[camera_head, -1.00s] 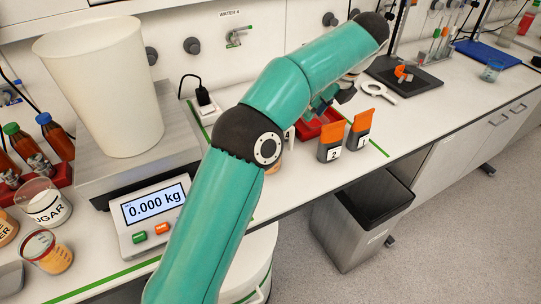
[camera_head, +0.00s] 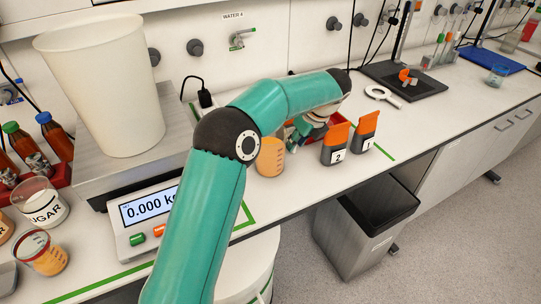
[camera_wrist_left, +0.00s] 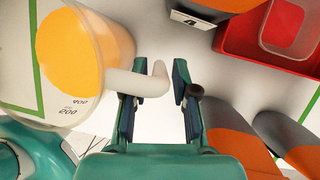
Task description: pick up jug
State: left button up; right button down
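The jug (camera_head: 270,158) is a clear cup with orange liquid, standing on the bench right of the scale. In the left wrist view the jug (camera_wrist_left: 75,50) is at upper left, with its pale handle (camera_wrist_left: 140,83) reaching right. My left gripper (camera_head: 293,138) is just right of the jug, partly hidden by my arm. In the left wrist view the left gripper (camera_wrist_left: 157,98) is open, with the handle's end between its fingertips and a gap beside the right finger. My right gripper is in neither view.
Two dark, orange-topped containers, labelled 2 (camera_head: 335,146) and 1 (camera_head: 365,134), stand close right of the gripper. A red tray (camera_wrist_left: 235,38) lies beyond. The scale (camera_head: 140,219) bears a large white bucket (camera_head: 105,90). A grey bin (camera_head: 345,240) stands below the bench edge.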

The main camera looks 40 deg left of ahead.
pick_arm(q)
jog(key=shift+x, duration=1.15)
grip_shut()
jog(key=shift+r, duration=0.1)
